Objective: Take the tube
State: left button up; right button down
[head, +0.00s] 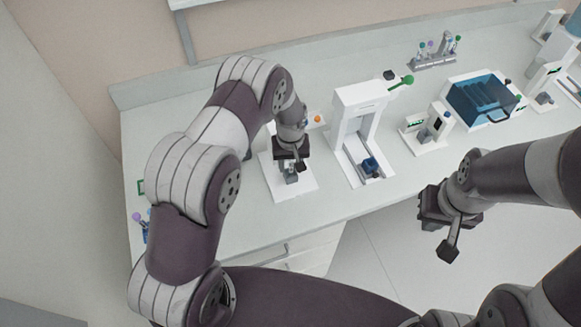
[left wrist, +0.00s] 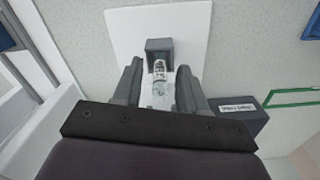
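A clear tube (left wrist: 160,78) with small markings shows in the left wrist view, in front of a grey block (left wrist: 158,46) on a white plate (left wrist: 190,20). My left gripper (left wrist: 155,78) is open, with one finger on each side of the tube and gaps between. In the head view my left gripper (head: 291,163) is over the white plate (head: 306,182) and mostly hides the tube there. I cannot tell how the tube's lower end sits. My right gripper (head: 440,238) hangs empty off the bench's front edge, its fingers apart.
A tall white device (head: 356,105) with a blue block (head: 371,166) stands right of the plate. Further right are a small white device (head: 432,127) and a blue-lidded box (head: 482,100). A tube rack (head: 434,62) stands at the back; more tubes (head: 145,228) are at the left.

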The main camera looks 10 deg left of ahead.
pick_arm(q)
grip_shut()
jog(key=shift+r+b, duration=0.3)
jog(key=shift+r, duration=0.35)
notch_tip(320, 180, up, 17)
jog(key=b, duration=0.3)
